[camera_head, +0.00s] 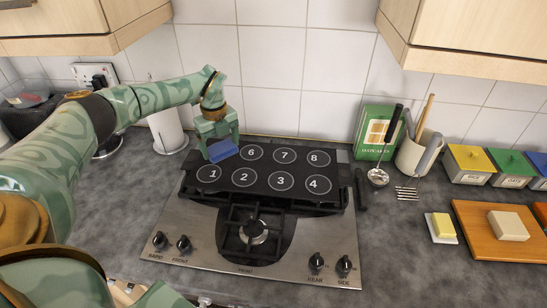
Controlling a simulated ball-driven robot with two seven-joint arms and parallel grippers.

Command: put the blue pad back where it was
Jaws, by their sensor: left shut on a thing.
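The blue pad (223,150) is held in the jaws of my left gripper (217,141), at the back left of a black board (263,169) with numbered white circles. Circles 1, 2, 3, 4, 6, 7 and 8 show and look empty. The pad and gripper cover the place left of 6 and behind 1, so no circle is readable there. I cannot tell whether the pad touches the board or is just above it. My right gripper is not in view.
The board lies over a steel gas hob (200,230) with knobs in front. A paper roll (167,130) stands behind my left arm. To the right are a green box (369,145), a ladle (378,176), a utensil pot (414,155) and an orange board (480,225).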

